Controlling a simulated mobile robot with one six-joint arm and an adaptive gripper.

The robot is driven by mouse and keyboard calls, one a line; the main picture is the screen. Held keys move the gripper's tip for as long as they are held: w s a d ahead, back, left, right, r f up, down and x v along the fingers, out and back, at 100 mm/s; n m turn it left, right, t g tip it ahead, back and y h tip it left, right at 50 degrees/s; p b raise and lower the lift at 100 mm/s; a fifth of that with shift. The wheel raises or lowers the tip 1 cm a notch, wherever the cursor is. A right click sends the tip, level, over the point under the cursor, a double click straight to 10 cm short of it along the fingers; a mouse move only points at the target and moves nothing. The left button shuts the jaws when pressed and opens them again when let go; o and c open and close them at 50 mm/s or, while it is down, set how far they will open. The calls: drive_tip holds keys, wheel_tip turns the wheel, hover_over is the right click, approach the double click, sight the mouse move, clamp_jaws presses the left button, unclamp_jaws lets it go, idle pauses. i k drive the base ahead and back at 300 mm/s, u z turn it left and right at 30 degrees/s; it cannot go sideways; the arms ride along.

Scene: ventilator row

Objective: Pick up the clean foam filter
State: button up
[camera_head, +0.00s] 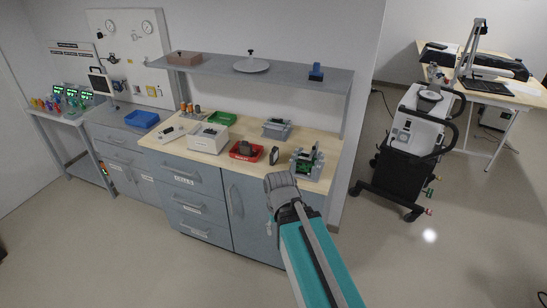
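I cannot clearly make out a clean foam filter at this size. A dark block (244,147), perhaps a foam piece, sits in a red tray (238,156) near the front of the wooden worktop. A green tray (227,119) stands behind it, and its contents are not clear. My teal and grey arm reaches up from the bottom, in front of the cabinets. The grey far end of my arm shows below the worktop's front edge, apart from the trays. I cannot make out gripper fingers or anything held.
The wooden worktop (300,138) also bears a white box (207,139), a grey bin (277,129), a round dark-faced item (274,156) and a grey-green device (307,162). A shelf (300,78) hangs above. A wheeled ventilator cart (398,165) stands right, with open floor before it.

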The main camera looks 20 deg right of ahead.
sight(275, 154)
drive_tip(key=z, duration=0.3)
drive_tip(key=i, duration=0.85)
drive_tip(key=u, duration=0.1)
